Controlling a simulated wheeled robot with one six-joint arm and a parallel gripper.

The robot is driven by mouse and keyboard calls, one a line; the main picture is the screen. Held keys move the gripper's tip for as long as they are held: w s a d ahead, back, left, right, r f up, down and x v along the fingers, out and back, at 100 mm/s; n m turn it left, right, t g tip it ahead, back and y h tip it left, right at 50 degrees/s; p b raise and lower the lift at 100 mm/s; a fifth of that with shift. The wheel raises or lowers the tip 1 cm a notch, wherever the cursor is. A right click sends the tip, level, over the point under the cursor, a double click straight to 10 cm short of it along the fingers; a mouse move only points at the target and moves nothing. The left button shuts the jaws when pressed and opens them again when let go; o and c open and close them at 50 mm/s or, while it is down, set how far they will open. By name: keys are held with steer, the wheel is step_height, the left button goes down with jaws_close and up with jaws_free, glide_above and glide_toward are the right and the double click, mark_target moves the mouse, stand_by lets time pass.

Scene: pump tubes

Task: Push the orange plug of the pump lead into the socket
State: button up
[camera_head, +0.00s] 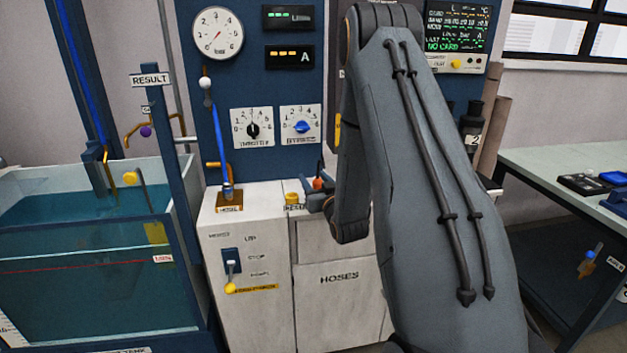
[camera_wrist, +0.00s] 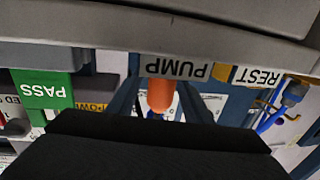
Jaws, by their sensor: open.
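The orange plug (camera_head: 318,184) shows small in the head view, on top of the white cabinet just left of my wrist. In the wrist view the orange plug (camera_wrist: 160,94) stands out at the centre, beside an upside-down PUMP label (camera_wrist: 174,68). My gripper (camera_wrist: 160,104) is open, with one blue-grey finger on each side of the plug. I cannot tell whether either finger touches it. In the head view my arm hides most of the area around the gripper. The socket cannot be made out, and the lead is hidden.
The white cabinet (camera_head: 338,276) carries a yellow button (camera_head: 292,198) and a blue lever (camera_head: 223,150) left of my gripper. The blue panel with dials (camera_head: 252,128) rises behind. A water tank (camera_head: 90,285) stands left and a green-topped bench (camera_head: 560,165) right.

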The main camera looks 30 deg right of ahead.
mark_target(319, 186)
steer(key=s, duration=0.4)
steer(key=s+a+b, duration=0.1)
steer(key=s, duration=0.2)
steer(key=shift+s, duration=0.1)
stand_by(0.9)
